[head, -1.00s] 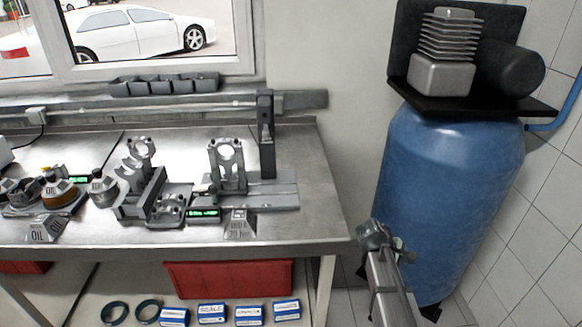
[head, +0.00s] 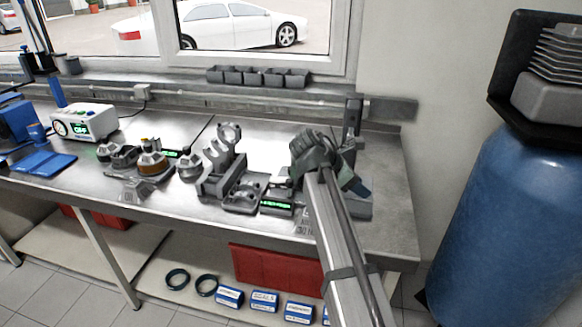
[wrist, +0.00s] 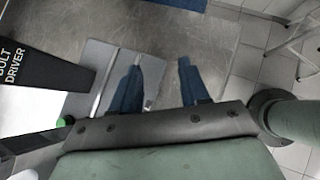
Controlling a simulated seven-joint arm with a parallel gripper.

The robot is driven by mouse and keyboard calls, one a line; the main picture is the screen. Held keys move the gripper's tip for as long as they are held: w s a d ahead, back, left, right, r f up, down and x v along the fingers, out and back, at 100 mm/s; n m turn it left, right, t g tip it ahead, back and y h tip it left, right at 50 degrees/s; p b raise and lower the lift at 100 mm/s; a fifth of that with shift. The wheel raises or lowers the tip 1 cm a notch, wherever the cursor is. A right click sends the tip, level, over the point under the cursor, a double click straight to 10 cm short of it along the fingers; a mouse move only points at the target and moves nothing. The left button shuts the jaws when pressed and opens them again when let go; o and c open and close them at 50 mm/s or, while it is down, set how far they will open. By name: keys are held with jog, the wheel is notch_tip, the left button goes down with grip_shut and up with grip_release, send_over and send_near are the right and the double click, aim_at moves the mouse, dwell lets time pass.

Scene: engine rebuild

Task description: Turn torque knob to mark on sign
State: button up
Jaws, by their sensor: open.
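My gripper (head: 358,187) is over the right end of the metal workbench in the head view. In the wrist view its two blue-tipped fingers (wrist: 160,82) are apart, with only bench and plate surface between them. A small unit with a green display (head: 277,206) stands at the bench front, left of my arm. A small sign (head: 303,229) stands beside it, mostly hidden by my arm, its text unreadable. I cannot make out the torque knob. A black block labelled BOLT DRIVER (wrist: 40,75) is at the left in the wrist view.
A grey upright post (head: 353,120) stands behind my gripper. A blue tank (head: 510,230) is right of the bench. The bench's right front corner is clear.

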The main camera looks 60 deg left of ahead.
jog(key=s+a+r+n+y, duration=0.1)
jog(key=s+a+n, duration=0.1)
jog(key=s+a, duration=0.7)
jog(key=s+a+r+n+y, duration=0.15)
jog(key=s+a, duration=0.35)
jog(key=a, duration=0.8)
jog(key=a+f, duration=0.1)
jog(key=a, duration=0.5)
jog(key=x, duration=1.4)
jog(key=shift+w+d+r, duration=0.1)
jog(key=shift+r, duration=0.05)
jog(key=shift+c, duration=0.4)
jog(key=c, duration=0.7)
